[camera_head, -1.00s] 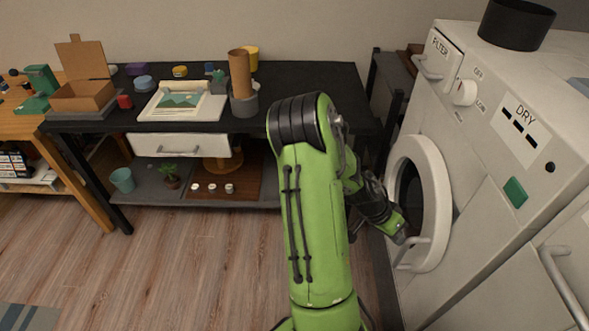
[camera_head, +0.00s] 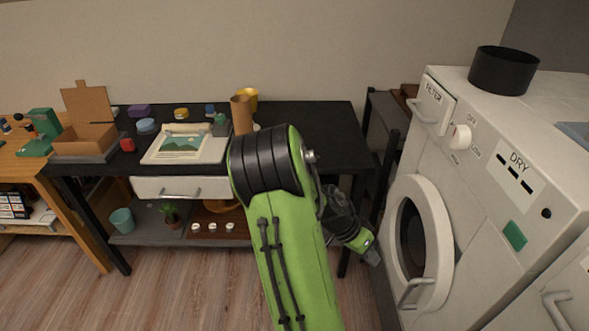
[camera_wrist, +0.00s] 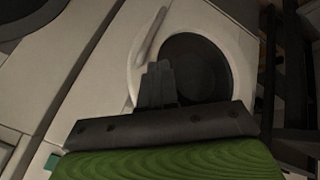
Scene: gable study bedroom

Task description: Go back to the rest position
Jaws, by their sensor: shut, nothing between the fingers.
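My gripper (camera_head: 374,255) is at the end of my green arm, to the left of the dryer (camera_head: 480,240) and just short of its round door (camera_head: 437,235) in the head view. Its fingers are small there and partly dark. In the wrist view my gripper (camera_wrist: 158,82) shows its fingers together and empty, with the round door (camera_wrist: 222,38) behind them. The door's handle (camera_head: 414,291) stands clear of my fingers in the head view. The door looks closed against the dryer front.
A black desk (camera_head: 330,130) with a drawer (camera_head: 168,188) stands behind my arm, holding an open notebook (camera_head: 185,145) and a cardboard tube (camera_head: 241,115). A dark rack (camera_head: 388,165) stands between desk and dryer. A black bowl (camera_head: 503,70) sits on the dryer. The wooden floor (camera_head: 180,285) is clear at lower left.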

